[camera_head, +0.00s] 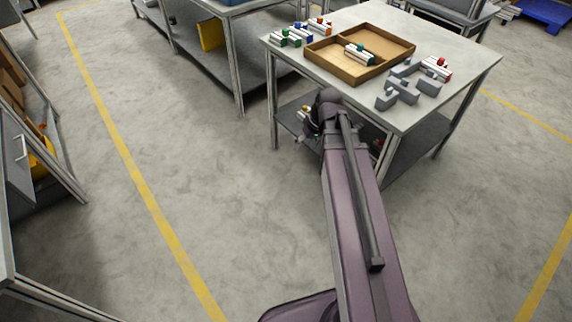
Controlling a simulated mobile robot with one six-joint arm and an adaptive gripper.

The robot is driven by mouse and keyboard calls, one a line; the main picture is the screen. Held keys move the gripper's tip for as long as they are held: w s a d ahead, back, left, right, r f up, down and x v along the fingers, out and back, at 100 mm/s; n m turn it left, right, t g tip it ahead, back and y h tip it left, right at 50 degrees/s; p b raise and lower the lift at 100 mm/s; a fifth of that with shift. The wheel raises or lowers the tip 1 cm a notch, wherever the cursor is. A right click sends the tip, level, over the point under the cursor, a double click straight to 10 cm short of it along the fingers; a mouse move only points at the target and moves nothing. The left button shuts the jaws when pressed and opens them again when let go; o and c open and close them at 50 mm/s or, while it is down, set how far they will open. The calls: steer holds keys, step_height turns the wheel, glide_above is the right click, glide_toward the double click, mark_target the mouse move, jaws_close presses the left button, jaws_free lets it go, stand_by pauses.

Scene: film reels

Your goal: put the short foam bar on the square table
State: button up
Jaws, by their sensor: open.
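The square table (467,68) with a light grey top and metal legs stands at the upper right. I cannot tell which thing in view is the short foam bar. Several grey blocks (405,92) lie at the table's front right, close together.
A wooden divided tray (330,70) on the table holds a white and teal piece (360,54). Green and white pieces (291,37) sit at the left corner, a red and white one (436,69) at right. A lower shelf (400,152) and neighbouring bench (225,75) are close; front floor is clear.

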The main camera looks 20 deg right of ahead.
steer(key=s+a+m+g+h, duration=0.1)
steer(key=s+a+h, duration=0.2)
steer(key=s+a, duration=0.2)
steer(key=a+f, duration=0.1)
steer(key=a, duration=0.1)
steer(key=shift+s+a+m+g, duration=0.3)
steer(key=shift+a, duration=0.1)
